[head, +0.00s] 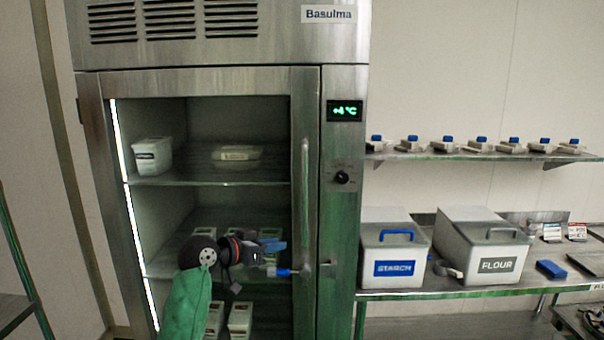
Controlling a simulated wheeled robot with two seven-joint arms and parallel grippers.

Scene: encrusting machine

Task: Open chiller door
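The chiller (345,220) is a tall steel cabinet with a green temperature display. Its glass door (312,110) looks shut in its frame, and shelves show through the glass. A vertical bar handle (305,190) runs along the door's right side. My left gripper (282,259) is in front of the glass, just left of the handle's lower end. Its two blue-tipped fingers look apart, with nothing seen between them. The lower fingertip is close to the handle; I cannot tell whether they touch. My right gripper is out of view.
Inside the chiller are a white tub (153,156) and several containers. To the right, a steel table holds a starch bin (392,252) and a flour bin (482,248). A wall shelf (470,155) above carries several blue-topped items. A rack edge (18,265) stands at far left.

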